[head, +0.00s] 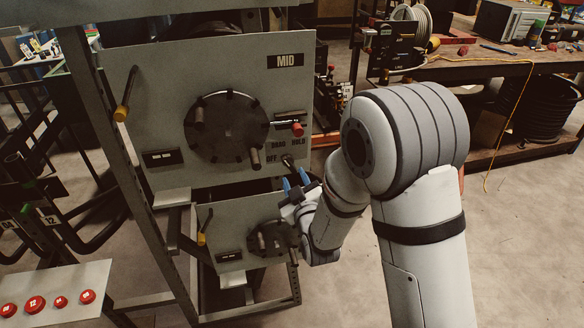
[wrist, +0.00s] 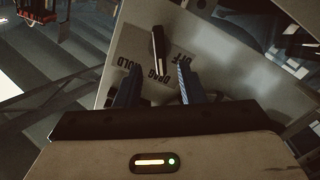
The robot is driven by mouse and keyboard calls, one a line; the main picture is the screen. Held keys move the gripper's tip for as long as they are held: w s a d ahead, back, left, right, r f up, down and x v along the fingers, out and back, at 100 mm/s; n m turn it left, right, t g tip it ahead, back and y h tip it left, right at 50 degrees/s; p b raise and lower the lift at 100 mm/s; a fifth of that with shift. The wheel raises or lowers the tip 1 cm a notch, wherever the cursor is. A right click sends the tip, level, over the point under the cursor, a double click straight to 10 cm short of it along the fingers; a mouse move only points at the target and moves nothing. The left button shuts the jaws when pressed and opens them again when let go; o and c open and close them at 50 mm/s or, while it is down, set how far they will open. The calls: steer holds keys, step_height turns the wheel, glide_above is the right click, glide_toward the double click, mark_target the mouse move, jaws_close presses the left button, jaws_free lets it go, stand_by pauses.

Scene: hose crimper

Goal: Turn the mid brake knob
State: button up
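The mid brake knob (head: 288,161) is a small dark knob on the lower right of the grey panel marked MID (head: 165,90), beside the words OFF, DRAG and HOLD. In the wrist view the knob (wrist: 158,55) is a dark bar with a pale edge, lying in the picture between my two fingers. My gripper (head: 295,181) is just below the knob in the head view, its blue fingers pointing up at the panel. In the wrist view my gripper (wrist: 158,63) is open, with gaps on both sides of the knob. Whether the fingertips reach around the knob is unclear.
A round dark wheel with handles (head: 228,128) and a red-tipped lever (head: 297,129) are above the knob. A yellow-ended lever (head: 125,95) is at the panel's left. A lower panel (head: 225,215) carries a smaller wheel (head: 271,238). Bare floor lies at the right.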

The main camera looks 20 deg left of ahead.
mark_target(291, 167)
steer(key=p+x, duration=0.1)
steer(key=x, duration=0.5)
steer(key=shift+c, duration=0.3)
steer(key=c, duration=0.6)
steer(key=shift+o, duration=0.2)
steer(key=shift+d, duration=0.2)
steer(key=shift+b, duration=0.3)
